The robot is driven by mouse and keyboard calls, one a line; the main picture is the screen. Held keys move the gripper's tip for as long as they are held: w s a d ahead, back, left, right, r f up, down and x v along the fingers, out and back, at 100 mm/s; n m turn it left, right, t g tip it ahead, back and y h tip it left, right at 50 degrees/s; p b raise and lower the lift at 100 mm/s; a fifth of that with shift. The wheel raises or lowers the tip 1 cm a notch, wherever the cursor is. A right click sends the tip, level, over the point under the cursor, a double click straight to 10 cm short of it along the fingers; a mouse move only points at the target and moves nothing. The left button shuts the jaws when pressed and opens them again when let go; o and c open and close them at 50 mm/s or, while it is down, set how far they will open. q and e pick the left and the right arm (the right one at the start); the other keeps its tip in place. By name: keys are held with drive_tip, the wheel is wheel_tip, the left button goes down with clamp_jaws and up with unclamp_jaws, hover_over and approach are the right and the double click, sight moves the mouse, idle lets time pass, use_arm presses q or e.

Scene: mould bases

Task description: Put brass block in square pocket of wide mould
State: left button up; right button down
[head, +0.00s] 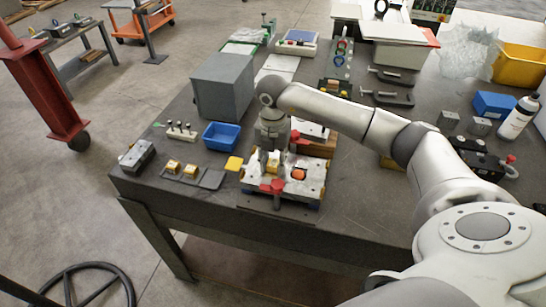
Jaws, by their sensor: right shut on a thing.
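My right gripper (270,157) points down over the wide mould (312,186), a silvery metal base near the table's front edge. It is shut on the brass block (272,165), which shows between its fingers at the mould's left part. I cannot tell whether the block is above the square pocket or inside it, because the gripper and block cover that area. An orange round piece (298,175) sits in the mould's right part. My left gripper is not in view.
Red-handled clamps stand at the mould's front (272,187) and back (299,138). To the left are a dark tray (211,179) with brass pieces, a yellow piece (233,163), a blue bin (222,136) and a large grey box (223,85).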

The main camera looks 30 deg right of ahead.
sight(273, 164)
drive_tip(key=shift+f, duration=0.25)
drive_tip(key=c, duration=1.1)
unclamp_jaws()
drive_tip(key=shift+r, duration=0.1)
drive_tip(key=shift+r, duration=0.15)
drive_tip(key=shift+r+b, duration=0.35)
wheel_tip(273, 164, up, 11)
drive_tip(key=b, duration=0.3)
drive_tip(key=shift+r, duration=0.15)
